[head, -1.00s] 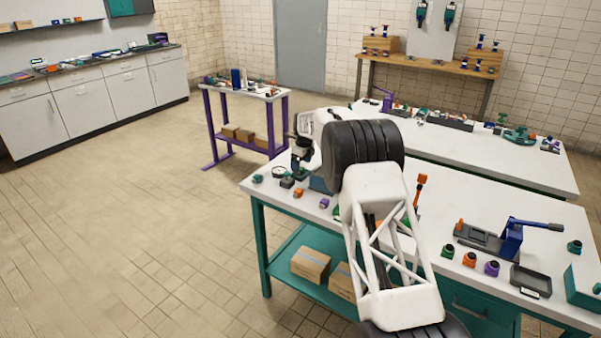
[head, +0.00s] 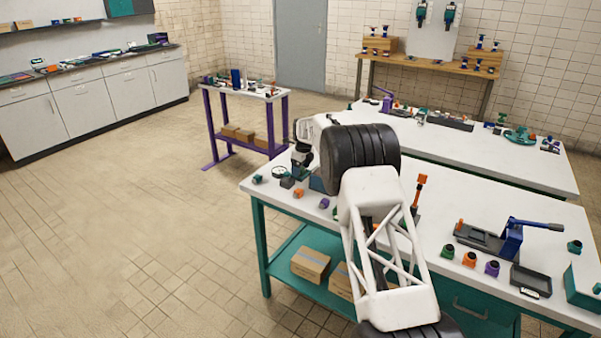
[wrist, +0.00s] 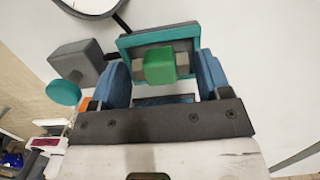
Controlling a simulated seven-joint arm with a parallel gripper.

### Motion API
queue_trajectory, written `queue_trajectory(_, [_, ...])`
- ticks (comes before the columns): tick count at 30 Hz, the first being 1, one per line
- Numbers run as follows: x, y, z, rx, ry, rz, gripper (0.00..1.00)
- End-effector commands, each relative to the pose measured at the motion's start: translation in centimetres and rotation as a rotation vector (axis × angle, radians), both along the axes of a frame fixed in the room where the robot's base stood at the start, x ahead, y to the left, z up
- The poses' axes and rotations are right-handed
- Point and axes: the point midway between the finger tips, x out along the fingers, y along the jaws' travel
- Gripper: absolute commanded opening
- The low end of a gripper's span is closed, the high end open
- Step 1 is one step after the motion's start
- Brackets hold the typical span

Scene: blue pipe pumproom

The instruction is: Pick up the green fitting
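The green fitting (wrist: 160,66) shows in the wrist view as a bright green block with grey parts on both sides. It lies in front of or in a teal square-edged piece (wrist: 128,42); I cannot tell which. My gripper (wrist: 164,76) has its two blue fingers spread wide, one on each side of the fitting, with gaps between. No contact shows.
A dark grey block (wrist: 76,60) and a teal round piece (wrist: 63,92) lie left of the fingers. In the head view an orange piece (head: 298,193) and a purple piece (head: 324,203) lie near the bench's front edge. A blue-handled tool (head: 513,238) stands right.

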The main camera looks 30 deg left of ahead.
Motion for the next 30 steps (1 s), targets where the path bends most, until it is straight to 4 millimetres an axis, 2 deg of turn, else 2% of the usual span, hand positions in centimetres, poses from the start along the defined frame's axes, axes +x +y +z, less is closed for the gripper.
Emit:
queue_trajectory(1, [0.0,0.0,0.0,0.000,0.000,0.000,0.63])
queue_trajectory(8, [0.0,0.0,0.0,0.000,0.000,0.000,0.28])
queue_trajectory(20, [0.0,0.0,0.8,0.001,-0.001,0.000,0.26])
queue_trajectory(26, [0.0,0.0,2.9,0.001,-0.001,0.000,0.26])
queue_trajectory(30, [0.0,0.0,5.1,0.002,-0.002,0.001,0.26])
